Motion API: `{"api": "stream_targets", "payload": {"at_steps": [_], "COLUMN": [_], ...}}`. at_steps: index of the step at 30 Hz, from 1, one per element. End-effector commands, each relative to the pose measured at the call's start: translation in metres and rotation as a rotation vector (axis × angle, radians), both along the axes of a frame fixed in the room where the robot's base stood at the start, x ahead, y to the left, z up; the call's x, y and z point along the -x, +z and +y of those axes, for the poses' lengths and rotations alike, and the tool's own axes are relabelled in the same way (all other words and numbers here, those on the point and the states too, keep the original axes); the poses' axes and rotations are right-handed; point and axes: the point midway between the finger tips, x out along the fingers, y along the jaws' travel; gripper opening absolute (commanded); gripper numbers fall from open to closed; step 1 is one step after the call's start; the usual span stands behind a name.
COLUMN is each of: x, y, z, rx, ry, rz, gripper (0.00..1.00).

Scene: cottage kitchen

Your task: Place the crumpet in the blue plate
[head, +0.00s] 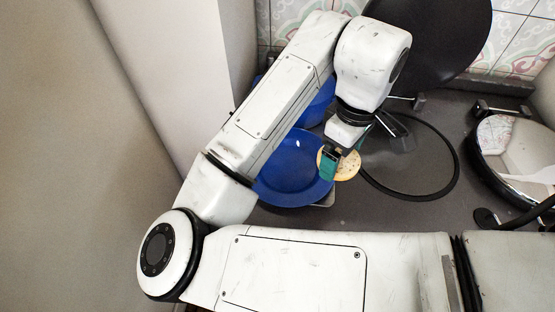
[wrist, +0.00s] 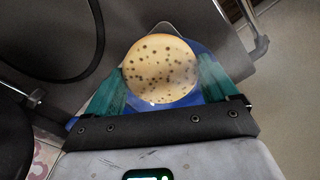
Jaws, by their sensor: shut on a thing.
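The crumpet (wrist: 160,68) is a round, pale yellow disc with dark spots. My gripper (head: 338,163) is shut on it, with a green finger on each side in the wrist view (wrist: 160,85). In the head view the crumpet (head: 348,166) shows at the right rim of the blue plate (head: 288,172), partly over it. The plate is partly hidden by my arm. In the wrist view blue of the plate (wrist: 212,88) shows behind the crumpet. How high the crumpet is above the plate I cannot tell.
A blue container (head: 318,108) stands behind the plate, partly hidden by my arm. To the right lie a round glass lid (head: 405,165) with a dark rim and a pan (head: 512,150). A large dark round pan (head: 430,35) leans at the tiled wall. A wall stands close on the left.

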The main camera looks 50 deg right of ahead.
Motion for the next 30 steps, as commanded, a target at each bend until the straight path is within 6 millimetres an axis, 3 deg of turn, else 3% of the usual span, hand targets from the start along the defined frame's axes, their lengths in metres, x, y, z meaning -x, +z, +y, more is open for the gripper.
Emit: {"api": "stream_targets", "payload": {"at_steps": [9,15,25,30], "x": [-0.071,-0.101,-0.122,-0.121], "y": [-0.033,-0.066,-0.092,-0.115], "z": [0.001,0.002,0.002,0.002], "rx": [0.001,-0.004,-0.003,-0.002], "ry": [0.005,0.001,0.0,-0.002], "rz": [0.005,0.003,0.001,0.002], "gripper": [0.7,0.7,0.7,0.7]}}
